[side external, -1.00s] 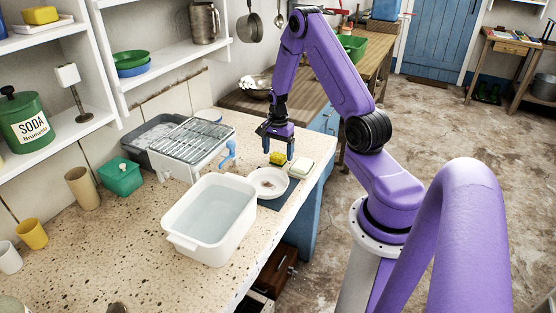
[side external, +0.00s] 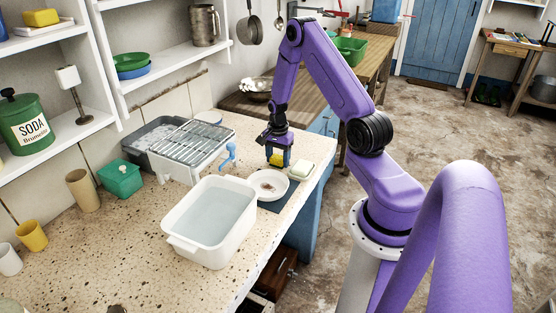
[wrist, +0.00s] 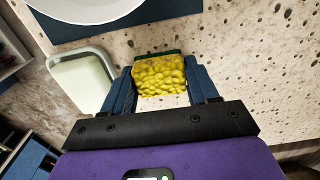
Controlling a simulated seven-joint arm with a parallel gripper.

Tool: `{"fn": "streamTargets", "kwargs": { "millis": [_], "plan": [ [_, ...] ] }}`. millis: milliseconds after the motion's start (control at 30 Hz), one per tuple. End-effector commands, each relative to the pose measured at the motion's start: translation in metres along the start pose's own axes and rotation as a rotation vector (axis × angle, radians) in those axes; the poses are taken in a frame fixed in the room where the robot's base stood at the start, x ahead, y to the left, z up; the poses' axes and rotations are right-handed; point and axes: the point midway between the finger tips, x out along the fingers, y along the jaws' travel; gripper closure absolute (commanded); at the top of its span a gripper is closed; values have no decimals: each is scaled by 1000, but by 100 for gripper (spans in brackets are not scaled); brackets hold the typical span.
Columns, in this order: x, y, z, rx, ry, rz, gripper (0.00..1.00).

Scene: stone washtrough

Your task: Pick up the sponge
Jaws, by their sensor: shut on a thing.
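The sponge (wrist: 160,75) is yellow with a dark green layer on its far side. It sits between the two blue fingers of my gripper (wrist: 161,92) in the wrist view. In the side view the sponge (side external: 277,158) shows between the fingertips of my gripper (side external: 278,162), at the speckled counter behind the white plate. My gripper points down and is shut on the sponge. Whether the sponge still touches the counter is hard to tell.
A white plate (side external: 268,185) with a brown spot lies on a dark blue mat (side external: 276,205). A pale soap dish (side external: 301,170) stands right of my gripper. A white basin of water (side external: 251,223) is in front, a wire rack (side external: 190,142) to the left. Speckled counter (side external: 130,220) is free at front left.

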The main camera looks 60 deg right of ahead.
Motion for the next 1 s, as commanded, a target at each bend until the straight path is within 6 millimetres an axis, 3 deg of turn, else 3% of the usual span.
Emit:
{"fn": "streamTargets", "kwargs": {
  "millis": [167,367,733,1000],
  "plan": [
    [-8,-1,0,0,1,-2,69],
    [-33,-1,0,-1,2,-4,69],
    [-92,42,29,0,2,-3,69],
    [-115,86,60,0,1,-2,69]
  ]
}}
